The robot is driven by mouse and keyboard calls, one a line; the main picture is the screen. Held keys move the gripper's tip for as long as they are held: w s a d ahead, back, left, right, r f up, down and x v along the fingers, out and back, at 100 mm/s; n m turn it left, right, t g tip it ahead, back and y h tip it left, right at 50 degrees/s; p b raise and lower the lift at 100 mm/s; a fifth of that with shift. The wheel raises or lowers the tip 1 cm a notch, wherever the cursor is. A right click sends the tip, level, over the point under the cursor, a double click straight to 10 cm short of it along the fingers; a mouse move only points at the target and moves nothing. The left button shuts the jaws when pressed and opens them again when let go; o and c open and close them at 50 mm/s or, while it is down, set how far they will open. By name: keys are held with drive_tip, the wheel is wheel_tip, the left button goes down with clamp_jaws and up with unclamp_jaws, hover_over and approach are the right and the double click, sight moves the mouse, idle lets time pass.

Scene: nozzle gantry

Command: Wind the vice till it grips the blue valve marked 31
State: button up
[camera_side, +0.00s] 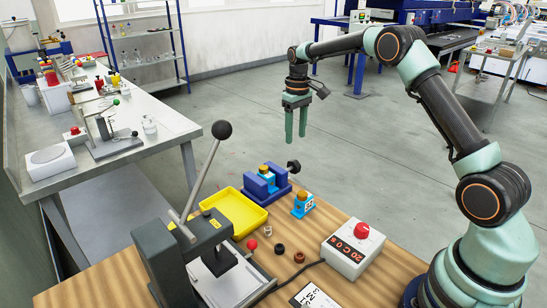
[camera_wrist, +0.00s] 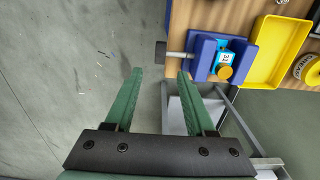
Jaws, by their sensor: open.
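A blue vice (camera_side: 259,187) stands on the wooden bench, with a black knob (camera_side: 293,166) on its screw. It also shows in the wrist view (camera_wrist: 204,60), its knob (camera_wrist: 160,53) to the left. A blue valve with a yellow-orange cap and a white label (camera_wrist: 223,58) sits between the jaws; its number is too small to read surely. I cannot tell whether the jaws touch it. A second blue valve (camera_side: 303,205) with an orange cap stands on the bench outside the vice. My gripper (camera_side: 296,140) is open and empty, above and beyond the vice; its fingers (camera_wrist: 160,74) point down.
A yellow tray (camera_side: 238,211) lies left of the vice. A lever press (camera_side: 185,250) stands at front left, and a box with a red button (camera_side: 352,245) at front right. A red ball (camera_side: 252,244) and small rings lie between them.

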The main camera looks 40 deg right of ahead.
sight(294, 160)
wheel_tip(294, 160, down, 11)
drive_tip(key=shift+r, duration=0.2)
idle(0.3)
clamp_jaws()
